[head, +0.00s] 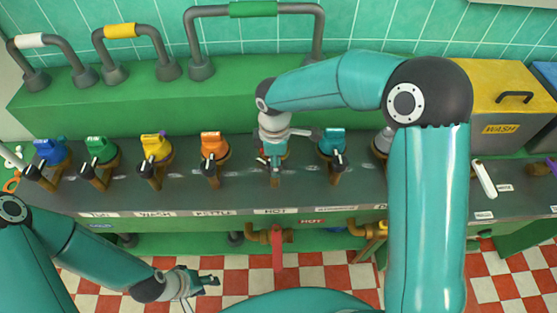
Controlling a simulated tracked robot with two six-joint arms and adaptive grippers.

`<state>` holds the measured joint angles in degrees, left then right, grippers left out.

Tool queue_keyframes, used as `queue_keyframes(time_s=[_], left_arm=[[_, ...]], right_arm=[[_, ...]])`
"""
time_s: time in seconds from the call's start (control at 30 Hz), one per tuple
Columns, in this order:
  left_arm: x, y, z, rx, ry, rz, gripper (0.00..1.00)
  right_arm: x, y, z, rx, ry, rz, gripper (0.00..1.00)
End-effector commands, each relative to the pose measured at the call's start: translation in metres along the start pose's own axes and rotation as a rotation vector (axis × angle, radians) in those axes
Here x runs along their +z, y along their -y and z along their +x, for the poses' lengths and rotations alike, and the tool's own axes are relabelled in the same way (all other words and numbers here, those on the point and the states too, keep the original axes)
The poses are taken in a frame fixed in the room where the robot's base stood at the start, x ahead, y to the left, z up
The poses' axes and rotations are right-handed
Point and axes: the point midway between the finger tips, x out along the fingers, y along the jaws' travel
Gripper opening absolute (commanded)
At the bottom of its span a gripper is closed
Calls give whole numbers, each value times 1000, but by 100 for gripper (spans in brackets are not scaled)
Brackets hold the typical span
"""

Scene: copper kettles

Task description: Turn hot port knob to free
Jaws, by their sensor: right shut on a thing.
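My left gripper (207,290) is low in the view, over the checkered floor in front of the counter. Its fingers are apart and empty.
Blue (49,151), green (101,149), yellow (155,146) and orange (214,145) ports stand left of the hot port; a teal port (331,141) stands right. A red lever (278,250) hangs below the counter. A yellow "WASH" box (500,105) is at the right.

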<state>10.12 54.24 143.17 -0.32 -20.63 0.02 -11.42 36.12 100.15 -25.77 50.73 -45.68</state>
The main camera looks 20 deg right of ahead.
Motion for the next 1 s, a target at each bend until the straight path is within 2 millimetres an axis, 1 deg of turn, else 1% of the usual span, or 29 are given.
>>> queue_keyframes(time_s=[0.03, 0.27, 0.3, 0.43, 0.77, 0.87, 1.0], left_arm=[[0, 0, 0, 0, 0, 0, 40], [0, 0, 0, 0, 0, 0, 40], [0, 0, 0, 0, 0, 0, 40], [0, 0, 0, 0, 0, 0, 40], [0, 0, 0, 0, 0, 0, 40], [0, 0, 0, 0, 0, 0, 40], [0, 0, 0, 0, 0, 0, 40]], right_arm=[[-4, 1, 0, -1, -7, -3, 8], [-4, 2, 0, -2, -6, -3, 8], [-4, 2, 0, -2, -6, -3, 46], [-2, 2, 0, -2, -4, -2, 67], [-1, 1, -1, -2, -1, 0, 68], [-1, 0, -6, 0, -1, 1, 68], [-1, 0, -24, 3, -3, 2, 68]])
